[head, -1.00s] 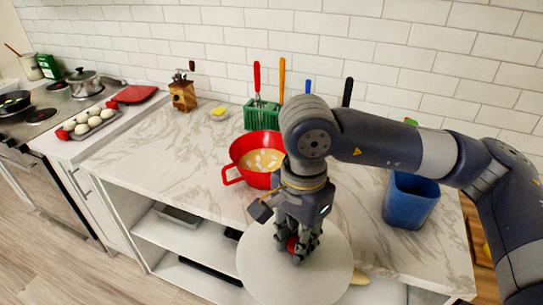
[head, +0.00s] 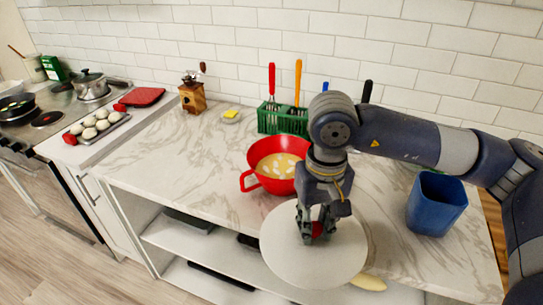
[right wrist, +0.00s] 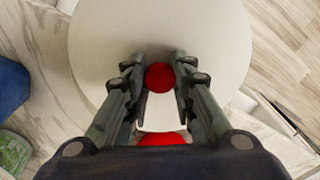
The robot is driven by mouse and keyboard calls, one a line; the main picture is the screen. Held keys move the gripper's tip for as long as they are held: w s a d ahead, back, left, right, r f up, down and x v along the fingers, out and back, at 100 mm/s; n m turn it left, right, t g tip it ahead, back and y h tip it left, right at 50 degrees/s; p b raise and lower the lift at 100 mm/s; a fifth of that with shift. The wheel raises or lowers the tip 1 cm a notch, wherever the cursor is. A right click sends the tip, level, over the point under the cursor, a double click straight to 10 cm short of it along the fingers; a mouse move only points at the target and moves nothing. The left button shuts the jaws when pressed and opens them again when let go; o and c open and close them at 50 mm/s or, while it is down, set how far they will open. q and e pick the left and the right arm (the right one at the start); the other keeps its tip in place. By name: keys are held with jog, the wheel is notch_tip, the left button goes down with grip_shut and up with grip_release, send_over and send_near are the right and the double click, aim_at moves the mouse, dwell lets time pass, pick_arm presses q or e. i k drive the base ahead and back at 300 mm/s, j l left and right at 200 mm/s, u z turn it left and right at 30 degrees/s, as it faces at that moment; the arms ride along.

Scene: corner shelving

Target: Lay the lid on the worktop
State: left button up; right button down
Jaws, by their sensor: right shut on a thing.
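The lid (head: 290,262) is a pale round disc with a red knob (head: 317,229). In the head view it overlaps the front edge of the white marbled worktop (head: 165,150), roughly level, and hides part of the shelves below. Its height relative to the worktop is hard to tell. My right gripper (head: 318,233) points down with its fingers shut around the knob. In the right wrist view the red knob (right wrist: 159,77) sits between the fingertips, with the lid (right wrist: 160,28) spread beneath. My left gripper is in neither view.
A red pot (head: 252,180) with pale contents stands just behind the lid. A blue bin (head: 436,204) is to the right, a green utensil rack (head: 270,120) at the back. A wooden grinder (head: 192,98) and yellow-topped dish (head: 231,116) stand farther left. The worktop's left part is clear.

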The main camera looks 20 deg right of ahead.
aim_at(180, 156)
jog(key=i+j+u, duration=0.45)
jog(key=i+j, duration=0.35)
jog(key=i+l+u, duration=0.3)
jog(key=i+l, duration=0.2)
jog(key=l, duration=0.15)
